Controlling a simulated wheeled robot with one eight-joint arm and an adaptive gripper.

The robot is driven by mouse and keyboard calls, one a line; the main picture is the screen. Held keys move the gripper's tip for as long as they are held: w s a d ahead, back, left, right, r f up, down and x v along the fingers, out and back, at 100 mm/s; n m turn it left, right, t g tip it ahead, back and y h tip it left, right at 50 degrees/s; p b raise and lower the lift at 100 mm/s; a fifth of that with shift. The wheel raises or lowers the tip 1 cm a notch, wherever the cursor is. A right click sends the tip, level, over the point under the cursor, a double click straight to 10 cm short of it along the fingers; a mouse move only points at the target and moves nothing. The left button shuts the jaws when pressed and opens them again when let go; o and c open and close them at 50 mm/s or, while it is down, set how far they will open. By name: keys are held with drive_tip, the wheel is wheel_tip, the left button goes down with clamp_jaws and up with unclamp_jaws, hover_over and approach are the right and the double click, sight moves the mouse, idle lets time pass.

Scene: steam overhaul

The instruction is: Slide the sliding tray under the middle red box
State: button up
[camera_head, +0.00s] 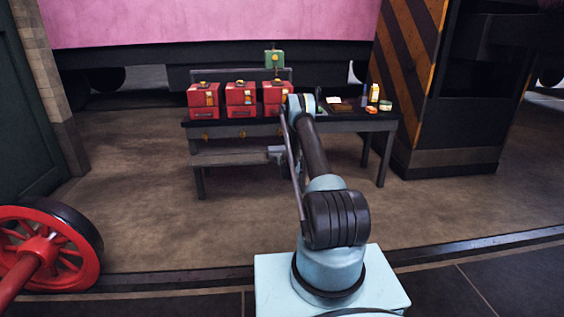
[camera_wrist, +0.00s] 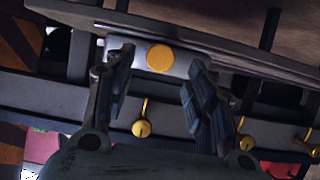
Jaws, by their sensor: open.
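Three red boxes stand in a row on the dark table. The middle red box (camera_head: 240,98) has a yellow label and latch. My gripper (camera_head: 277,153), partly hidden by my arm, is near the board's right end. In the wrist view, my gripper (camera_wrist: 155,74) is open. Between its fingertips shows a pale plate with a round yellow disc (camera_wrist: 159,58), beside a brown board (camera_wrist: 225,38). I cannot tell whether the fingers touch it.
Small yellow knobs (camera_wrist: 141,127) hang along the table's edge. A green box (camera_head: 274,59) is raised behind the right red box. Small bottles (camera_head: 374,92) stand at the table's right. A striped pillar (camera_head: 412,75) is beyond. The floor in front is clear; a red wheel (camera_head: 45,248) is at left.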

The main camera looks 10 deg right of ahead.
drive_tip(key=shift+x, duration=2.35)
clamp_jaws()
